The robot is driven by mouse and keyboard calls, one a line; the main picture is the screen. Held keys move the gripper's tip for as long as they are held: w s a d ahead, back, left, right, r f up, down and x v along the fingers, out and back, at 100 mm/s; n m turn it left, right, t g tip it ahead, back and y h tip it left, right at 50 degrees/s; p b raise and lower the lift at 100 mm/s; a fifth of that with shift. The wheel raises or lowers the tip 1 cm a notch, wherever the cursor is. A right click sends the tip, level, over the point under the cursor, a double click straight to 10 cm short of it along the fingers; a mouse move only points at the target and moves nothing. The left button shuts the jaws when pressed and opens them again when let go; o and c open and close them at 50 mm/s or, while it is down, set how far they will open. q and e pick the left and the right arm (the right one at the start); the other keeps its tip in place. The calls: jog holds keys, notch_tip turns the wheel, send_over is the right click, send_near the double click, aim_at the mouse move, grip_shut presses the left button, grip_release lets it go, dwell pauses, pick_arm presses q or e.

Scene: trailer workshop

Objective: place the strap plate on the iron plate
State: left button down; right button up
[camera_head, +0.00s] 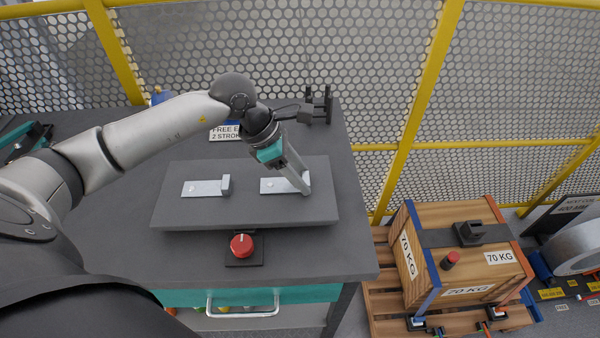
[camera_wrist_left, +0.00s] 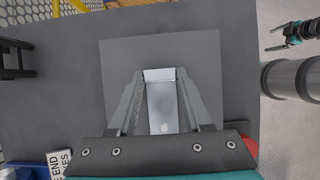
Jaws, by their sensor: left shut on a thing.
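The iron plate (camera_head: 245,205) is a dark flat slab on the workbench; it also shows in the left wrist view (camera_wrist_left: 118,60). My left gripper (camera_head: 304,188) reaches down over its right half. The gripper is shut on a pale metal strap plate (camera_head: 272,186), which is level with the slab; I cannot tell whether it touches. In the left wrist view this strap plate (camera_wrist_left: 160,105) lies between the two fingers (camera_wrist_left: 160,74). A second, similar pale plate (camera_head: 203,188) with a raised end lies on the slab's left half. My right gripper (camera_wrist_left: 273,38) is open and empty, away from the bench.
A red button (camera_head: 241,245) on a dark base stands in front of the slab. A black stand (camera_head: 318,105) is at the bench's back right corner, near a "FREE END" label (camera_head: 223,133). A wooden crate (camera_head: 460,250) stands right of the bench. The bench's front left is clear.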

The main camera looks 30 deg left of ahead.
aim_at(272, 186)
pick_arm(q)
jog(key=shift+f, duration=0.1)
jog(key=shift+c, duration=1.7)
grip_release()
jog(key=v, duration=1.2)
jog(key=shift+s, duration=0.1)
